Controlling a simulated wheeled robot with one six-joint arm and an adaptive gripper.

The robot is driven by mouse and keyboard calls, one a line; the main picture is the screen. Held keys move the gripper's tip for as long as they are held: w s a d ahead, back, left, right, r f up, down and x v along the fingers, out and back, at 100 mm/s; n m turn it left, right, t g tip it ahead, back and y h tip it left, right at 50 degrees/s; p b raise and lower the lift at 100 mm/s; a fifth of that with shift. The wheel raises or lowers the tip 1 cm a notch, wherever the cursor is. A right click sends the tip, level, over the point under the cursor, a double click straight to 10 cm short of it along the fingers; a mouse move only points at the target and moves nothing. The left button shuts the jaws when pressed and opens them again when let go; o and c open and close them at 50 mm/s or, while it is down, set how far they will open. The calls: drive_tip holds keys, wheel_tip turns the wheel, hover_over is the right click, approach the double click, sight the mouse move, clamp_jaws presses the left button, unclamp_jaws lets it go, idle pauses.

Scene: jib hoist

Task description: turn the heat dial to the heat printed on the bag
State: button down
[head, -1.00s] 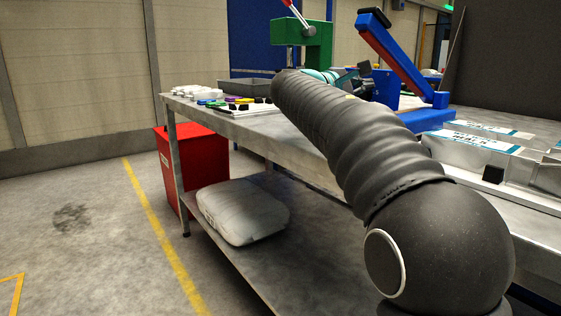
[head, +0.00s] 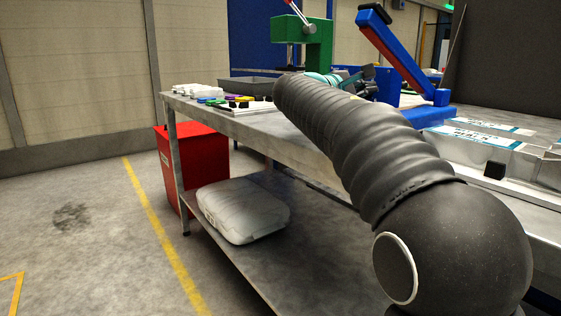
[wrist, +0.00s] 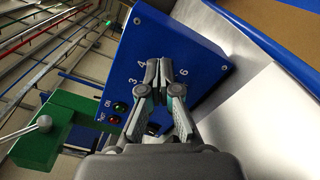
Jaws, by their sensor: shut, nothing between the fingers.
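In the wrist view a blue control panel (wrist: 192,58) fills the middle, tilted, with the printed numbers 3, 4 and 6 showing. My gripper (wrist: 158,72) is shut and empty in front of the panel, its fingertips between the 4 and the 6. The heat dial cannot be made out; the fingers cover that part of the panel. I cannot tell whether the fingertips touch it. In the head view my arm hides most of the gripper. Packs with white and blue labels (head: 484,133) lie on the bench at the right; their print is too blurred to read.
A green lamp (wrist: 119,107) and a red lamp (wrist: 114,121) sit on the panel's edge. A green press (head: 305,45) with a lever stands beside the blue machine with a raised arm (head: 400,50). The metal bench (head: 285,135) carries small coloured parts. A red bin (head: 195,160) stands on the floor.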

drive_tip(key=shift+s+r, duration=0.1)
drive_tip(key=shift+s, duration=0.05)
drive_tip(key=shift+s+d, duration=0.1)
drive_tip(key=shift+d, duration=0.05)
drive_tip(key=shift+v, duration=3)
drive_tip(key=shift+r, duration=0.1)
